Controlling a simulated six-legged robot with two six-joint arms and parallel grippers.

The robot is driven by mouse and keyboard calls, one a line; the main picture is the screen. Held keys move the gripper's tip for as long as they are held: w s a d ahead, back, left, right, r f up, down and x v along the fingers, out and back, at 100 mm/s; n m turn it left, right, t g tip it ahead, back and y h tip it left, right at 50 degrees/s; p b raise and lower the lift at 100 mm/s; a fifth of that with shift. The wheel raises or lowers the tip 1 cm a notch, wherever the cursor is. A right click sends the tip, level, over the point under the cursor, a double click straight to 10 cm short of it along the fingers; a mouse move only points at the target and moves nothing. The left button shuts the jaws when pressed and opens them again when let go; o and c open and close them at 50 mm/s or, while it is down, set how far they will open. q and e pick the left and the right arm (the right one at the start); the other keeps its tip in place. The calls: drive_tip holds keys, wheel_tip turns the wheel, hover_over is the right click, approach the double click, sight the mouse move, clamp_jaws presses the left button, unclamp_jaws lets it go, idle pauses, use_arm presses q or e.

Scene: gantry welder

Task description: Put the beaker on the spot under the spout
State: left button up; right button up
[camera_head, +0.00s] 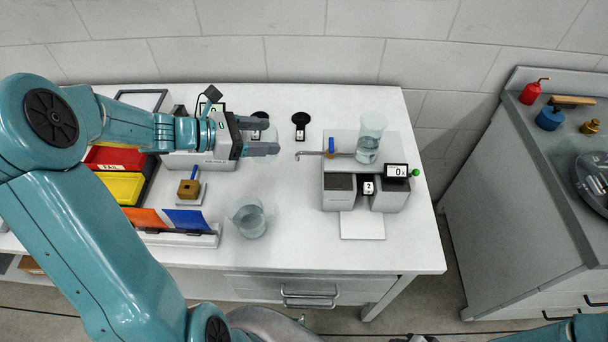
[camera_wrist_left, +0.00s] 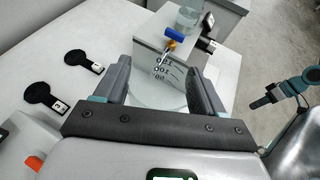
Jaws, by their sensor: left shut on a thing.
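My left gripper (camera_head: 262,137) is shut on a clear beaker (camera_head: 268,136), which shows faintly between the fingers. In the left wrist view the beaker (camera_wrist_left: 157,92) sits between the two fingers, with its dark graduation marks visible. The spout (camera_head: 307,154) is a thin pipe with a blue tap (camera_head: 331,147), at the left side of a grey dispenser (camera_head: 338,183). The gripper and beaker are left of the spout's tip. I cannot make out a marked spot under the spout. Of my right arm, only parts show at the lower right; its jaw state is unclear.
A second beaker (camera_head: 248,218) stands on the table nearer the front. Another, with liquid, stands on the dispenser (camera_head: 369,141). Red and yellow bins (camera_head: 122,188) and a brown block (camera_head: 189,188) are at left. Black keyhole-shaped pieces (camera_head: 301,121) lie behind the spout.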

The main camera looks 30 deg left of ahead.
use_arm(q)
drive_tip(key=shift+w+d+f, duration=0.1)
drive_tip(key=shift+d+f, duration=0.05)
drive_tip(key=shift+f, duration=0.15)
wheel_tip(320, 180, down, 12)
drive_tip(key=shift+f, duration=0.25)
drive_tip(key=x, duration=0.3)
drive_tip(key=shift+w+r+p, duration=0.15)
drive_tip(key=shift+p, duration=0.25)
drive_tip(key=shift+w+d, duration=0.2)
drive_tip(key=shift+w, duration=0.05)
drive_tip(key=x, duration=0.2)
drive_tip(key=p+x, duration=0.1)
drive_tip(key=x, duration=0.1)
drive_tip(key=shift+w+r, duration=0.25)
drive_tip(key=shift+r, duration=0.1)
drive_tip(key=shift+d+f+p, duration=0.1)
drive_tip(key=shift+f+p, duration=0.1)
drive_tip(key=shift+p, duration=0.1)
drive_tip(key=shift+s, duration=0.1)
use_arm(e)
wheel_tip(320, 180, up, 2)
drive_tip(key=shift+w+a+r, duration=0.1)
drive_tip(key=shift+w+a, duration=0.05)
